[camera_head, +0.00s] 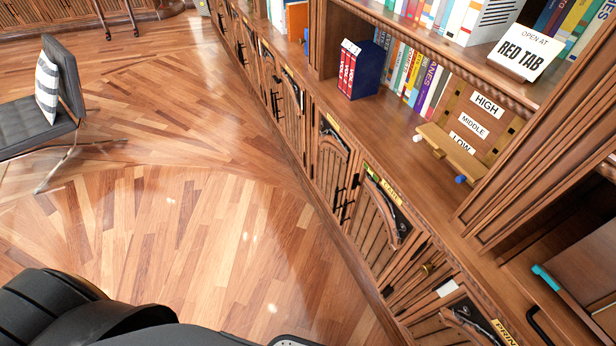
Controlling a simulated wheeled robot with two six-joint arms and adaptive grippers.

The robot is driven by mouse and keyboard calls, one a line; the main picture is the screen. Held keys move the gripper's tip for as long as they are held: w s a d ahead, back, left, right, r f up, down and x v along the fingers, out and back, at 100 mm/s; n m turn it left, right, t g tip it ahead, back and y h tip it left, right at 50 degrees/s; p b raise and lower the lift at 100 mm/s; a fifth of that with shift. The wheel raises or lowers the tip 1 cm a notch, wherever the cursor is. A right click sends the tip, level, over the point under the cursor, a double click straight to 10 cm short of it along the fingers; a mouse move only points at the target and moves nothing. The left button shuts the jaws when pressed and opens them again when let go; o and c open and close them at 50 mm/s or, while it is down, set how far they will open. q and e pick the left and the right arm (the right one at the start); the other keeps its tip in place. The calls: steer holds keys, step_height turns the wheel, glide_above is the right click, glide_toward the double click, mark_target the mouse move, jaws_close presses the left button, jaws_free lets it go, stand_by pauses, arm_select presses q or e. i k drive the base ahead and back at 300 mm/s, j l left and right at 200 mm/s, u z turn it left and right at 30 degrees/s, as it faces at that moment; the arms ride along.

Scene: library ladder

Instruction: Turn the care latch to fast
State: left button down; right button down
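No care latch can be made out with certainty. A small brass fitting (428,267) sits on the narrow wooden front in the lower right, with a blank-looking white tag (448,287) just beside it. I cannot tell whether this is the latch or how it is set. A cabinet door (375,227) with a yellow-green label (383,182) is just up and left of it; the label's lettering is too small to read surely. Neither of my grippers is in view.
A shelf holds a wooden board marked HIGH, MIDDLE, LOW (472,122), a blue box with red binders (362,70) and books. A RED TAB sign (524,52) stands above. A chair (45,95) is at left. The wooden floor (200,210) between is clear.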

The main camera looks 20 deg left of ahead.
mark_target(355, 183)
steer(key=j, duration=1.25)
steer(key=i+j, duration=0.15)
steer(key=j, duration=1.05)
steer(key=z, duration=0.05)
